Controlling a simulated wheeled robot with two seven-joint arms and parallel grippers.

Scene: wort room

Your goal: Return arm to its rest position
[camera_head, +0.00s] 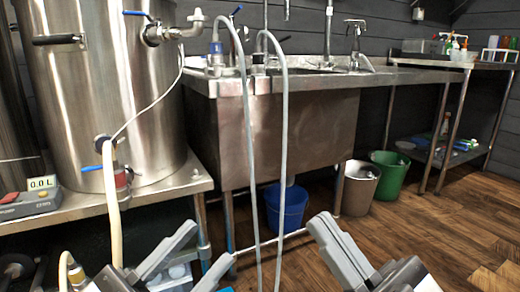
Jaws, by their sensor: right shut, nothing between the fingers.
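My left gripper (212,241) is at the bottom, left of centre, in the head view. Its two grey fingers stand apart with nothing seen between them. My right gripper (322,228) is at the bottom, right of centre. Its fingers are together and empty, pointing up and to the left. Both grippers are low in front of the steel sink bench (290,85). The lower parts of both arms are cut off by the bottom edge.
A large steel kettle (100,90) with valves stands at left on a steel stand (165,190). A flow display (42,190) sits beside it. Two grey hoses (283,150) hang from the bench between my grippers. Blue (285,208), grey (359,190) and green (388,178) buckets stand behind. Wood floor at right is clear.

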